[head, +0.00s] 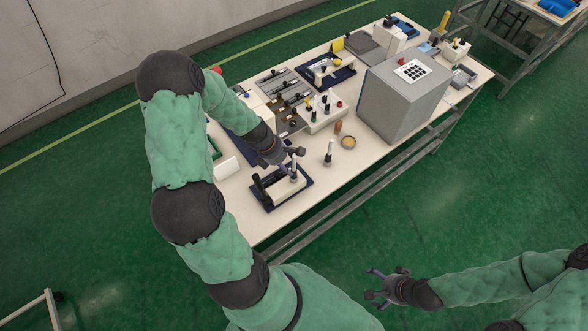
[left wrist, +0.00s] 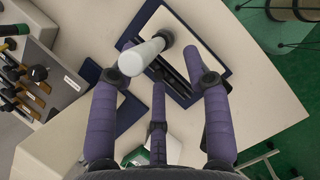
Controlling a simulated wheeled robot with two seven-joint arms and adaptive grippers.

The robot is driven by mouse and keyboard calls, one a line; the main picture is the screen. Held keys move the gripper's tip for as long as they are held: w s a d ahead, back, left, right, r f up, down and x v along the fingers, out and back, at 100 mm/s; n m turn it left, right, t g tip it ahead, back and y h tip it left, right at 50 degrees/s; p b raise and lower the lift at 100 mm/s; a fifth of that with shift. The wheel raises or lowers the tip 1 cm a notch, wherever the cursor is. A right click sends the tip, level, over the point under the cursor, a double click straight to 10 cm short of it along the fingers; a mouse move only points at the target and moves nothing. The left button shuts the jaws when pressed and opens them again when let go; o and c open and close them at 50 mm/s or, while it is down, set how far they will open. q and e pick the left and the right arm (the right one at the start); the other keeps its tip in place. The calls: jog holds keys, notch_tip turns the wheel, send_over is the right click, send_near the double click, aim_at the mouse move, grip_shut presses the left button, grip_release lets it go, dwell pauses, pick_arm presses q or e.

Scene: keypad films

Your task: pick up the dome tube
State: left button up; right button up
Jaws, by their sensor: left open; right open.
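A white tube with a rounded end, which looks like the dome tube (left wrist: 146,54), shows between the spread fingers of my left gripper (left wrist: 168,78) in the left wrist view. I see no finger clearly closed on it. In the head view my left gripper (head: 285,158) is over the near edge of the table, just above a pale device on a dark blue mat (head: 306,180). The gripper partly hides the tube there. My right gripper (head: 385,288) is open and empty, low over the floor, away from the table.
Another upright white tube with a dark top (head: 328,153) stands right of the mat. A small yellow-topped dish (head: 348,142) and a brown peg (head: 338,127) are behind it. A large grey box with a keypad (head: 402,100) stands further right. A block with several knobs (head: 322,118) lies behind.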

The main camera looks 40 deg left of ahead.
aim_at(292, 170)
pick_arm(q)
jog(key=b+x, duration=0.1)
jog(key=x, duration=0.3)
jog(key=shift+f, duration=0.25)
jog(key=shift+r, duration=0.1)
jog(key=shift+c, duration=1.1)
grip_shut()
jog(key=shift+r, duration=0.1)
